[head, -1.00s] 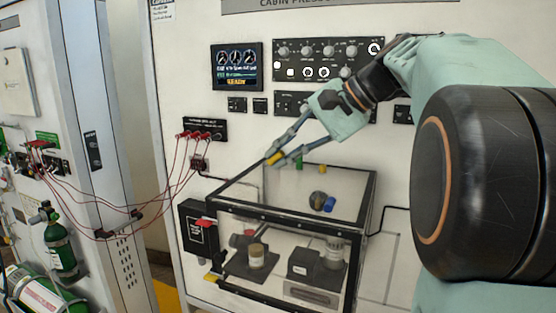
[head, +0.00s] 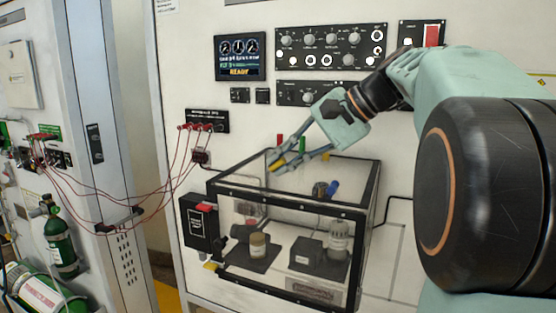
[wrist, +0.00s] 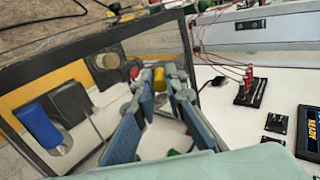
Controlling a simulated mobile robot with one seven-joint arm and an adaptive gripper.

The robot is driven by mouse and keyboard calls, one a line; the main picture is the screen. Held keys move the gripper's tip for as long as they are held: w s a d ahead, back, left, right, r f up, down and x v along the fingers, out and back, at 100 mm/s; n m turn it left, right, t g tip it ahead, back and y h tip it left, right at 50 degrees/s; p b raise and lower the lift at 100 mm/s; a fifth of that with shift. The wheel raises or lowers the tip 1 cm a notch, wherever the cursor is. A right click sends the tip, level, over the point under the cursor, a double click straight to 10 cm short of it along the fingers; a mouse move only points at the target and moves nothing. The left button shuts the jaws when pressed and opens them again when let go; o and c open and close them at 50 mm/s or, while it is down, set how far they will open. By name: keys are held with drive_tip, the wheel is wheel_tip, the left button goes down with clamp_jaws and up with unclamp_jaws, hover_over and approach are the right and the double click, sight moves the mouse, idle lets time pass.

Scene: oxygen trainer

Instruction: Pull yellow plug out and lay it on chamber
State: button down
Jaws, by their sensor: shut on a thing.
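The yellow plug (head: 275,166) is a short yellow piece held between the fingertips of my gripper (head: 279,162). In the wrist view the yellow plug (wrist: 159,79) shows between the two blue-grey fingers (wrist: 167,85). The clear chamber (head: 364,209) with black edges stands against the white panel. My fingertips overlap its top at the back left in the head view. I cannot tell whether the plug touches the chamber.
Red cables (head: 168,178) run from a black socket strip (head: 208,120) on the left. A display (head: 240,57) reads READY.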

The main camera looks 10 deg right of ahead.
drive_tip(key=shift+f+b, duration=0.35)
drive_tip(key=shift+f, duration=0.1)
idle(0.3)
drive_tip(key=c, duration=1.9)
unclamp_jaws()
drive_tip(key=v, duration=1.2)
drive_tip(key=shift+s, duration=0.1)
